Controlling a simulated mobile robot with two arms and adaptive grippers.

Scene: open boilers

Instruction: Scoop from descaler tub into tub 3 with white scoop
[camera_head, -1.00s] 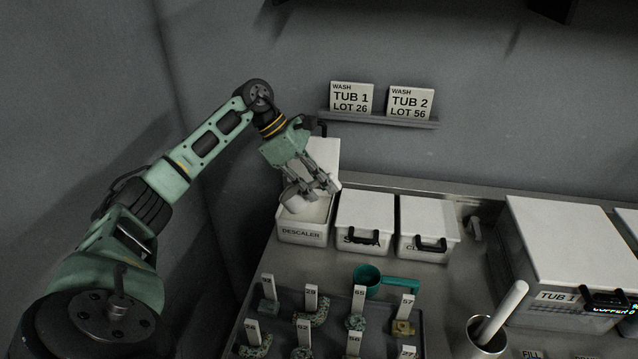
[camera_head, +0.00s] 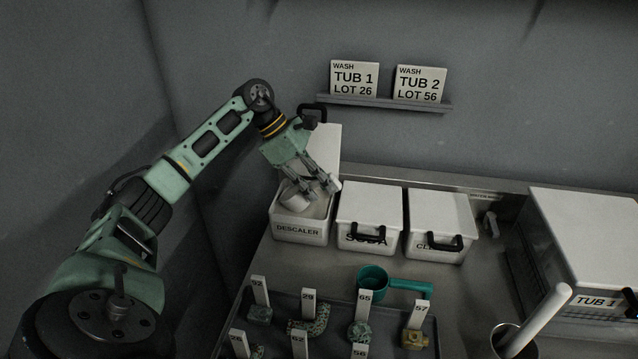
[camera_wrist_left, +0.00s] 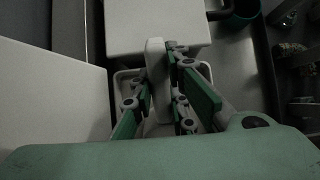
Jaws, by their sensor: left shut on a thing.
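The descaler tub (camera_head: 299,231) is a white open box with its lid raised at the back, on the left of the counter. The white scoop (camera_head: 294,200) has its cup inside the tub's opening; how deep it sits in the contents is hard to tell. My left gripper (camera_head: 325,187) is above the tub, shut on the scoop's handle. In the left wrist view the pale handle (camera_wrist_left: 157,75) stands between the fingers (camera_wrist_left: 160,100), with the tub's rim below. I see no tub labelled 3. My right gripper is not in view.
Closed soda (camera_head: 369,215) and another white lidded box (camera_head: 440,218) stand right of the descaler. A teal scoop (camera_head: 374,279) lies in front, behind a tray of numbered parts (camera_head: 275,300). Tub 1 (camera_head: 590,250) and a metal cup with a white rod (camera_head: 540,320) are at right.

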